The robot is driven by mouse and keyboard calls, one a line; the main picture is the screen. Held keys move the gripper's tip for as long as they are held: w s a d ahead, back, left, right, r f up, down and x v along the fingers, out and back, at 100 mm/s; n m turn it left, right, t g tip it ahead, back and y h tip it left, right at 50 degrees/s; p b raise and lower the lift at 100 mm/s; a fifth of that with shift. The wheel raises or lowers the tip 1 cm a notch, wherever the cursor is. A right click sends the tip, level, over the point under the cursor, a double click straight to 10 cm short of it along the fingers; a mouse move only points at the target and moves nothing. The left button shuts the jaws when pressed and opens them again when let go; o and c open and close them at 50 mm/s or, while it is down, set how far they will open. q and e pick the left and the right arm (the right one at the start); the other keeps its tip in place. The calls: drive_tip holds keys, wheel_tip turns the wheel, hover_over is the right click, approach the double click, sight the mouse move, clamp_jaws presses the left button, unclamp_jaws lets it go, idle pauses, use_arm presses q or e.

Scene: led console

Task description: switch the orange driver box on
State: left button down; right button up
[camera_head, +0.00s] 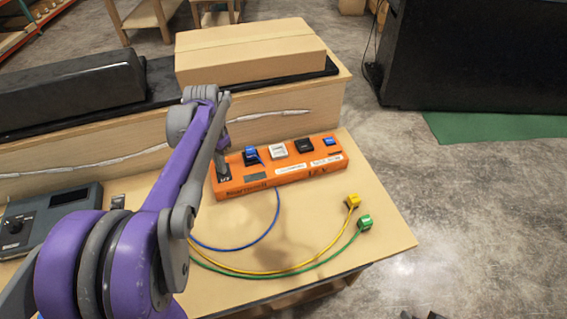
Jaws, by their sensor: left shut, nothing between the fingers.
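The orange driver box (288,173) lies on the wooden bench, long side running left to right. Its top carries a blue plug (252,155) at the left, a white socket (278,150), a black socket (305,146) and a small blue part (329,142) at the right. The arm partly hides this end, and the switch's position is unclear. Small dark tips at the bottom edge may be my right gripper.
A yellow plug (352,201) and a green plug (365,222) lie on the bench (385,245) at the right, on curved cables. A blue cable runs from the box's front. A grey meter (50,215) is at the left. A cardboard box (250,55) stands behind.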

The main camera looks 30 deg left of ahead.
sight(225, 181)
use_arm(q)
drive_tip(key=shift+f, duration=0.15)
idle(0.5)
drive_tip(key=shift+f+b, duration=0.85)
drive_tip(key=shift+f, duration=0.55)
drive_tip(key=shift+w+a, duration=0.2)
drive_tip(key=shift+w+a, duration=0.65)
drive_tip(key=shift+r, duration=0.1)
wheel_tip(225, 181, up, 7)
drive_tip(key=p, duration=0.5)
drive_tip(key=shift+s+d, duration=0.35)
idle(0.3)
